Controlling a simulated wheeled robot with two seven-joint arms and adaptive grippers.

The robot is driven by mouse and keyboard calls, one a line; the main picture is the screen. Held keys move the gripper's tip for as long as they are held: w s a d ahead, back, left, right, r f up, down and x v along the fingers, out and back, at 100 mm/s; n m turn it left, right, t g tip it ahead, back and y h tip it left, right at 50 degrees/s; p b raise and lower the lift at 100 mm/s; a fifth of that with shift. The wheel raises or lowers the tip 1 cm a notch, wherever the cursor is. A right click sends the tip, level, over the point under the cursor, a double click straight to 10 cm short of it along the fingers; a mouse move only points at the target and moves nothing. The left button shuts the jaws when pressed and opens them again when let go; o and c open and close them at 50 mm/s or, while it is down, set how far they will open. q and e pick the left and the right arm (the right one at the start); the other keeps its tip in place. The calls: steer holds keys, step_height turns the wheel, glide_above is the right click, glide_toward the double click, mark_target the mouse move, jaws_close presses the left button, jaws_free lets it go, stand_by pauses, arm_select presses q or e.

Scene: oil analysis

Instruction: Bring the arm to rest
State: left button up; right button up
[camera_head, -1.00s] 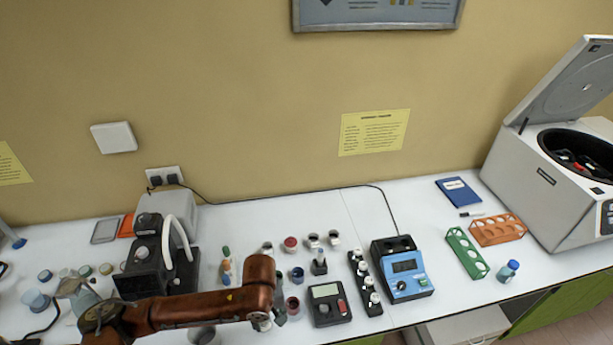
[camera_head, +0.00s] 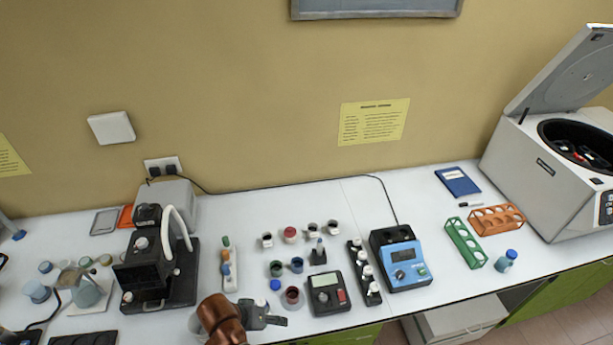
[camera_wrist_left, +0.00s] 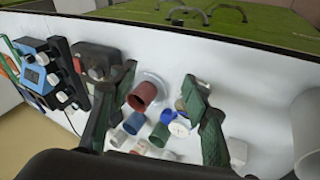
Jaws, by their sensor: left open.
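My left arm shows at the bottom of the head view as a short copper-brown link, with the grey left gripper (camera_head: 264,318) to its right at the front of the bench. In the left wrist view the left gripper (camera_wrist_left: 160,74) has its two dark green fingers spread wide, with nothing held between them. Beyond and between the fingers are a dark red cup (camera_wrist_left: 142,96), a blue-grey cup (camera_wrist_left: 133,123) and a white-capped item (camera_wrist_left: 180,127); the fingers partly cover this group. My right gripper is in neither view.
The white bench (camera_head: 330,200) is crowded near the gripper: a dark red cup (camera_head: 292,298), a black meter (camera_head: 328,295) and a black instrument (camera_head: 150,265). Farther right are a blue device (camera_head: 402,265), green rack (camera_head: 466,243), orange rack (camera_head: 497,219) and open centrifuge (camera_head: 545,175).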

arm_select(q)
steer(key=s+a+f+y, duration=0.35)
steer(key=s+a, duration=0.45)
steer(key=a, duration=0.5)
steer(key=s+a+f+y, duration=0.2)
steer(key=s+a+f, duration=0.2)
steer(key=s+a, duration=0.6)
step_height(320, 180, down, 34)
steer(key=g+b, duration=0.1)
steer(key=b, duration=0.3)
steer(key=s+f+m+g+b, duration=0.1)
steer(key=s+f+b, duration=0.2)
steer(key=s+f, duration=1.6)
steer(key=shift+a+f, duration=0.25)
steer(key=shift+f, duration=0.35)
